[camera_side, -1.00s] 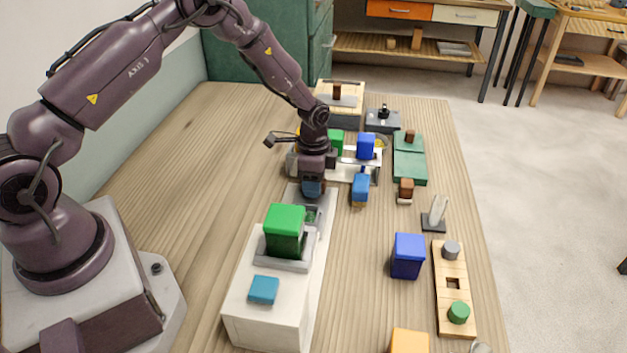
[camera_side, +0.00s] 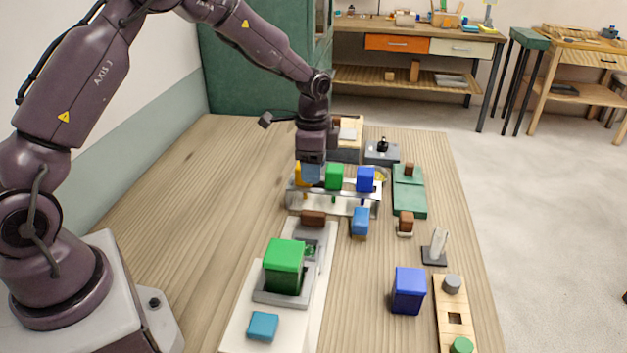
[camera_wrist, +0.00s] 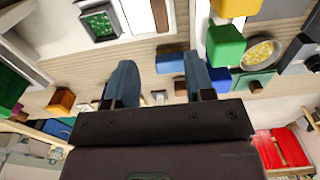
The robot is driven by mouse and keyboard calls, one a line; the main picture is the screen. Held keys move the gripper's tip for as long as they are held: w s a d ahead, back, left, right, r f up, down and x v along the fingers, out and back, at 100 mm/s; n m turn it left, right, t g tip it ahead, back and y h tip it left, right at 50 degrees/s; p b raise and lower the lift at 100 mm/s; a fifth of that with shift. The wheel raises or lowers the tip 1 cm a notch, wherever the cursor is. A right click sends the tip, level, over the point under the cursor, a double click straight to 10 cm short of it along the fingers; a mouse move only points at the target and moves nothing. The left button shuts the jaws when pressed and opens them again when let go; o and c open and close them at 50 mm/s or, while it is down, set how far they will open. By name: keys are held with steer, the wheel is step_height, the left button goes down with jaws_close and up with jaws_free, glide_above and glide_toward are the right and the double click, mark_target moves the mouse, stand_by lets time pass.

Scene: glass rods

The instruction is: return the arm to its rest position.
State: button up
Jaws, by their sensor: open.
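My gripper (camera_side: 312,172) hangs pointing down above the table. In the side view it overlaps the yellow block at the left of the rack of coloured blocks. In the wrist view my gripper (camera_wrist: 160,78) shows two blue-grey fingers set wide apart, with nothing between them. A brown block (camera_side: 313,218) lies on the pale stand below and nearer the side camera, apart from the fingers. The fingertips are small and partly lost against the rack in the side view.
The rack (camera_side: 335,205) carries green (camera_side: 334,176) and blue (camera_side: 366,179) blocks. A large green block (camera_side: 284,265) stands on the pale stand. A dark blue box (camera_side: 408,290) and a wooden peg board (camera_side: 453,313) are at the right. The table's left side (camera_side: 210,190) is clear.

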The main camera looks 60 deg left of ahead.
steer(key=shift+r, duration=0.15)
steer(key=s+d+r+n+t, duration=0.2)
steer(key=s+d+r+n, duration=0.1)
steer(key=s+r, duration=0.7)
steer(key=s+d+r+n+t, duration=0.3)
steer(key=s+r+n, duration=0.3)
steer(key=s+r, duration=0.4)
steer(key=shift+s+d+r+t, duration=0.25)
steer(key=shift+s+d+t, duration=0.1)
steer(key=shift+s, duration=2.7)
